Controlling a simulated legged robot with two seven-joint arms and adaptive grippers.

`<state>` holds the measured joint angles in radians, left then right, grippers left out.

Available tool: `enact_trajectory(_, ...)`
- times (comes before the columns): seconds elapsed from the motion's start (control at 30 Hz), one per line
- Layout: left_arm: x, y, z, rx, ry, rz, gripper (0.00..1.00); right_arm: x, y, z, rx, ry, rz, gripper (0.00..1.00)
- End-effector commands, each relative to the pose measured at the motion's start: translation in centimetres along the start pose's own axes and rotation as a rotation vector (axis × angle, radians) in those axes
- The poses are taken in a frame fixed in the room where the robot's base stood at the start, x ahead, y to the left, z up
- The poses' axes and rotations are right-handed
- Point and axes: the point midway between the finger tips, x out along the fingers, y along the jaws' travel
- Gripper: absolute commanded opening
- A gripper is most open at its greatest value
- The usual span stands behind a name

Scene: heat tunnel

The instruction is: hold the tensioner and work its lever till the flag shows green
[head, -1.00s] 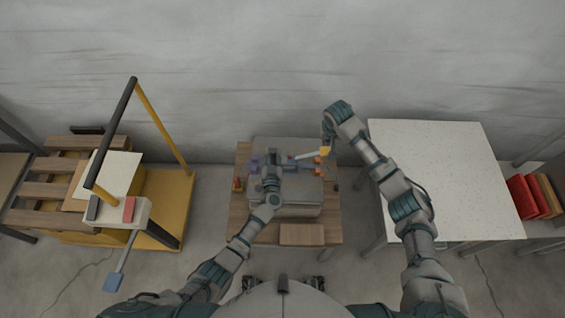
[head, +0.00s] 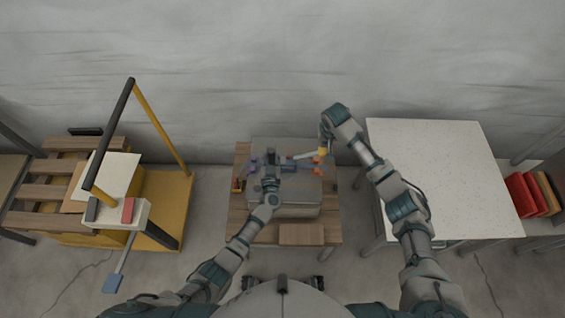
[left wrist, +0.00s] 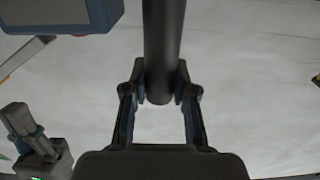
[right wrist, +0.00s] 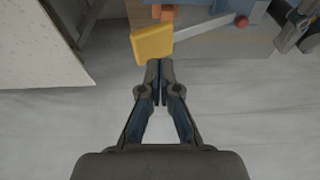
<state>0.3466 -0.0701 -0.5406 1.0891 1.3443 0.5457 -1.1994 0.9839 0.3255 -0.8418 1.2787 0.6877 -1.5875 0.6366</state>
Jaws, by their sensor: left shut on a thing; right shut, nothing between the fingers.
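The tensioner sits on the grey block in the middle; its blue-grey body shows in the left wrist view (left wrist: 60,14). My left gripper (head: 270,160) is shut around its dark round bar (left wrist: 163,45). The tensioner's pale lever (head: 302,155) points right and ends in a yellow tip (right wrist: 152,43). My right gripper (right wrist: 160,66) is shut and empty, its fingertips close by the yellow tip; I cannot tell whether they touch. A red knob (right wrist: 242,20) is at the lever's other end. I cannot make out the flag's colour.
The grey block (head: 295,211) stands on a wooden table (head: 238,222). A pale speckled table (head: 440,170) is close on the right, with red binders (head: 522,195) beyond. A yellow frame cart (head: 175,205) and a wooden pallet (head: 45,190) stand left. A grey wall is behind.

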Motion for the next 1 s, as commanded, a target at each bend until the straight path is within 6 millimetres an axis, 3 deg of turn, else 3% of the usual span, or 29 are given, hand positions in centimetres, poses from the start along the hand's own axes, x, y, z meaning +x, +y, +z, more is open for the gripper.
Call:
enact_trajectory(0.23,0.0,0.0,0.1,0.0,-0.001,0.001,0.0,1.6,0.0,0.4,0.0,-0.001,0.0,0.0)
enact_trajectory(0.67,0.0,0.0,0.1,0.0,-0.001,0.001,0.0,2.0,0.1,0.5,0.0,-0.001,0.0,0.0)
enact_trajectory(1.0,0.0,0.0,0.1,-0.001,-0.001,0.001,0.0,4.1,1.0,1.1,0.0,-0.003,0.0,0.0)
